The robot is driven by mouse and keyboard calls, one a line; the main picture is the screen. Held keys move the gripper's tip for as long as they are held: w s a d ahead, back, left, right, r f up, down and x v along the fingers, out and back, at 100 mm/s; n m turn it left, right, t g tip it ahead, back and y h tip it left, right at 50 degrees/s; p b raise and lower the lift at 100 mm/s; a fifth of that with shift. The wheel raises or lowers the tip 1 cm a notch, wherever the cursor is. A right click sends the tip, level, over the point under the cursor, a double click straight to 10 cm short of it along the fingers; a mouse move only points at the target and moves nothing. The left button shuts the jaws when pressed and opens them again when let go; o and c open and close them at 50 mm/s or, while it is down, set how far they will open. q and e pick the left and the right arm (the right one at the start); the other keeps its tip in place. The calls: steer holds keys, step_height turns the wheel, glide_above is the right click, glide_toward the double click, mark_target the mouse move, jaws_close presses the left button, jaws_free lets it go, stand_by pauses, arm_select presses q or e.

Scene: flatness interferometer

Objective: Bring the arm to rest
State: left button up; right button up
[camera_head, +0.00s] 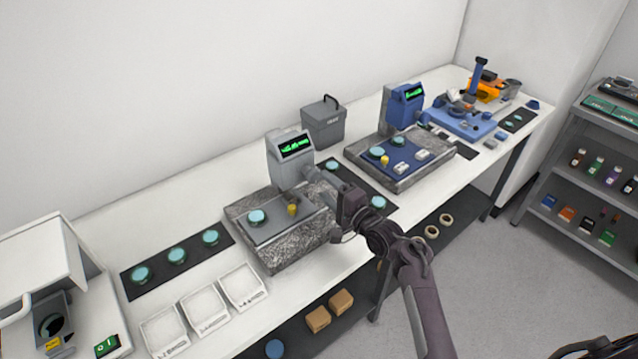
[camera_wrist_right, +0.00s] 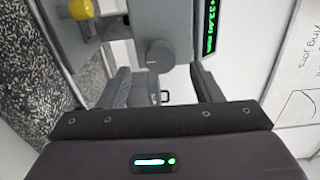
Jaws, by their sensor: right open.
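My right arm reaches in from the bottom right of the head view. My right gripper (camera_head: 328,178) is beside the grey gauge with a green display (camera_head: 292,145), in front of its column. In the wrist view the right gripper (camera_wrist_right: 165,88) has its two fingers apart, with no object held between them. The gauge's grey round knob (camera_wrist_right: 159,56) shows just beyond the gap; I cannot tell whether the fingers touch the gauge. My left gripper is not in view.
The grey gauge stands on a speckled stone base (camera_head: 285,245) with a teal disc (camera_head: 256,216) and a yellow knob (camera_head: 292,209). A blue gauge (camera_head: 407,103) and a grey bin (camera_head: 323,122) stand behind. White trays (camera_head: 204,308) line the front left. A shelf (camera_head: 590,150) stands right.

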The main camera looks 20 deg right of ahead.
steer(key=shift+v, duration=0.8)
